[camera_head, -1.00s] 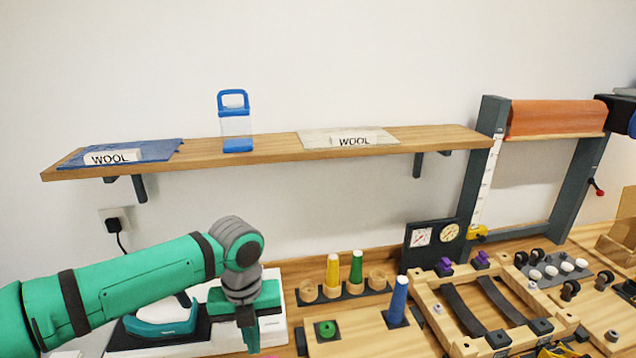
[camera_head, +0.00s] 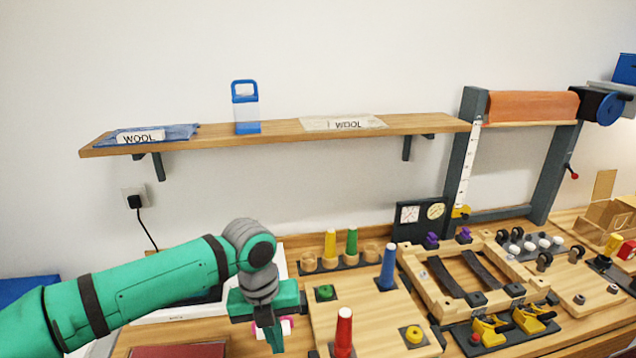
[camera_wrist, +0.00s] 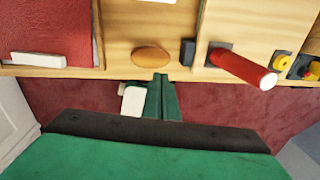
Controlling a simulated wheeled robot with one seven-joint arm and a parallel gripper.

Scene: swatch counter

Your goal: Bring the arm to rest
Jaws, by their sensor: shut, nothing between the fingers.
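My arm, green with grey joints, reaches in from the lower left of the head view. My gripper (camera_head: 275,340) points down in front of the counter's left part, with its fingers together. In the wrist view the closed green fingertips (camera_wrist: 160,84) are near the counter's front edge, and nothing shows between them. A small white piece (camera_wrist: 133,99) shows beside the fingers; I cannot tell whether it touches them.
The wooden counter (camera_head: 370,320) holds a red peg (camera_head: 343,332), a blue peg (camera_head: 387,268) and a wooden frame (camera_head: 410,262). A shelf (camera_head: 285,132) above bears a blue-lidded container (camera_head: 246,108). In the wrist view, an oval brown piece (camera_wrist: 150,57) lies near the edge.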

